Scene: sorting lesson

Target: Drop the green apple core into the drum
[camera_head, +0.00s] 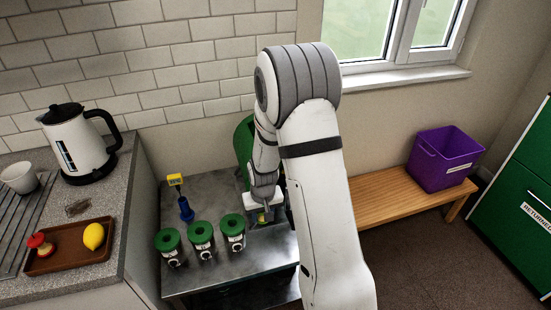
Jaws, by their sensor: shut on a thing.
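My gripper (263,216) is low over the metal table, right of the green-ringed canisters. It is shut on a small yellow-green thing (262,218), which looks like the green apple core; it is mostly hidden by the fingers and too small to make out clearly. A large rounded green body (242,146), which looks like the drum, stands at the back of the metal table. My arm covers most of it, and its opening is not visible.
Left is a counter with a kettle (75,145), a white cup (18,177) and a brown tray (65,262) holding a lemon (93,236). Right, a purple bin (444,160) sits on a wooden bench (395,205).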

